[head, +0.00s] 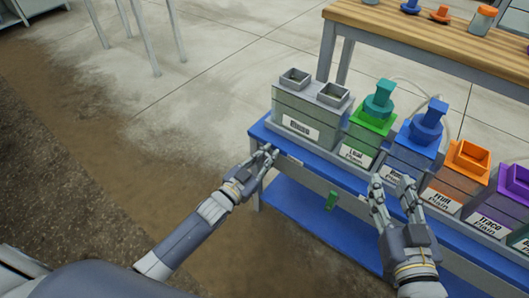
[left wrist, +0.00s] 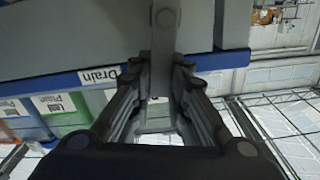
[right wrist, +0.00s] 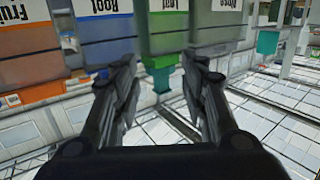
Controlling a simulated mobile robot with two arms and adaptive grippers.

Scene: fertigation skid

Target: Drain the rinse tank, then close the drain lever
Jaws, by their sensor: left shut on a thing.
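The grey rinse tank (head: 308,107), with two square openings on top, stands at the left end of the blue bench (head: 258,131). My left gripper (head: 270,152) is at the bench's front edge, just below the tank. In the left wrist view, a grey bar, the drain lever (left wrist: 163,45), runs between its fingers (left wrist: 160,85), beside a white "Drain" label (left wrist: 98,76). The gripper is shut on this lever. The water level is not visible. My right gripper (head: 393,190) is open and empty in front of the blue tank, and its fingers are apart in the right wrist view (right wrist: 160,85).
Green (head: 368,130), blue (head: 412,147), orange (head: 458,180) and purple (head: 495,205) tanks stand in a row to the right. A small green part (head: 331,201) hangs below the bench edge. A wooden-topped table (head: 420,35) stands behind.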

